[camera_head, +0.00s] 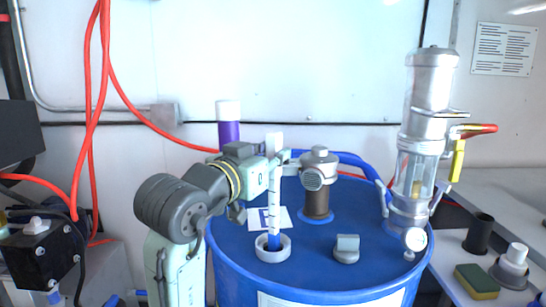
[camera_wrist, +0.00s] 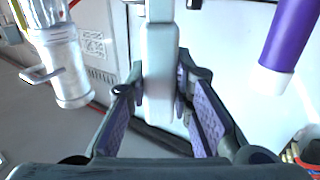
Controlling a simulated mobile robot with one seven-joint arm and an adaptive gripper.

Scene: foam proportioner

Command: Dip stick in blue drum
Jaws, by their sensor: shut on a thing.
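The blue drum (camera_head: 325,262) stands in the middle of the head view. A white ring-shaped opening (camera_head: 288,252) sits on its lid, near the front left. The dip stick (camera_head: 274,205) is pale with small marks and stands nearly upright. Its lower part looks blue and is within the ring; how deep it reaches cannot be seen. My gripper (camera_head: 279,160) is shut on the stick near its upper end, above the lid. In the wrist view, my gripper (camera_wrist: 161,90) has the stick's pale upper part (camera_wrist: 160,60) between its two fingers.
On the lid are a grey cap (camera_head: 346,249), a brown-and-grey fitting (camera_head: 317,185) and a tall metal proportioner (camera_head: 424,135) with a gauge. A purple white-capped tube (camera_head: 229,132) is behind my arm. Red hoses (camera_head: 88,120) hang at left. A sponge (camera_head: 477,281) lies at right.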

